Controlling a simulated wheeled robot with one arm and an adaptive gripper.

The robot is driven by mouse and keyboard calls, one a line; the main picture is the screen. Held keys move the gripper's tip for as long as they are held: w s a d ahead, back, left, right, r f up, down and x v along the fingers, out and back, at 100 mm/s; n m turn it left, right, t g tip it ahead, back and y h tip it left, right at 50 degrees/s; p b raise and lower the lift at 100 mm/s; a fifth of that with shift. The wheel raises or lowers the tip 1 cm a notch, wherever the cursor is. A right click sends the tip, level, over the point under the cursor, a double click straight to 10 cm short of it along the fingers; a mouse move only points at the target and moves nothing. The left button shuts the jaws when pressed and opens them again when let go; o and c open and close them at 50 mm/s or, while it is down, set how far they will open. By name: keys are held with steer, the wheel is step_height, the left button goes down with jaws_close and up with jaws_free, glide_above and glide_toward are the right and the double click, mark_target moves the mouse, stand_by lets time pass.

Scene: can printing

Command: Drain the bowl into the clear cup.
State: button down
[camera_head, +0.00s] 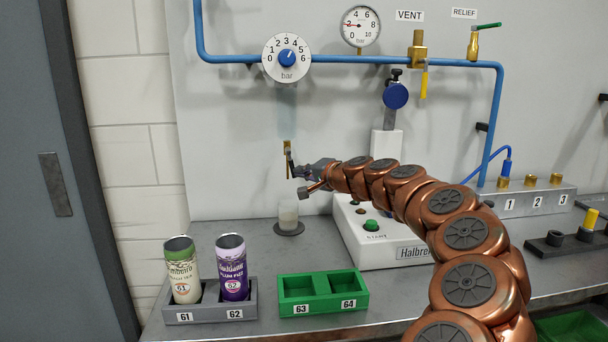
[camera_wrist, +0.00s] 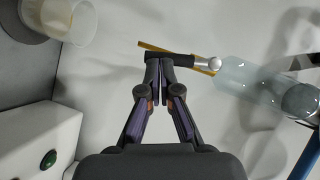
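The clear bowl (camera_head: 287,108) hangs on the wall under the dial; its glass shows pale blue in the wrist view (camera_wrist: 246,80).
A white machine with a green button (camera_head: 371,225) stands right of the cup. A grey holder (camera_head: 210,312) with two cans is at front left, beside an empty green holder (camera_head: 322,303). Blue pipe and the VENT and RELIEF valves (camera_head: 418,52) are above.

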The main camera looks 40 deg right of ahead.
steer(key=shift+d, duration=0.1)
stand_by(0.6)
steer(key=s+d+r+m+b, duration=0.1)
steer(key=s+d+r+b, duration=0.15)
steer(key=s, duration=1.05)
steer(key=w+a+f+t, duration=0.1)
steer(key=w+a+f, duration=0.1)
steer(key=w, duration=1.1)
steer(key=shift+a+p, duration=0.15)
steer(key=shift+p, duration=0.2)
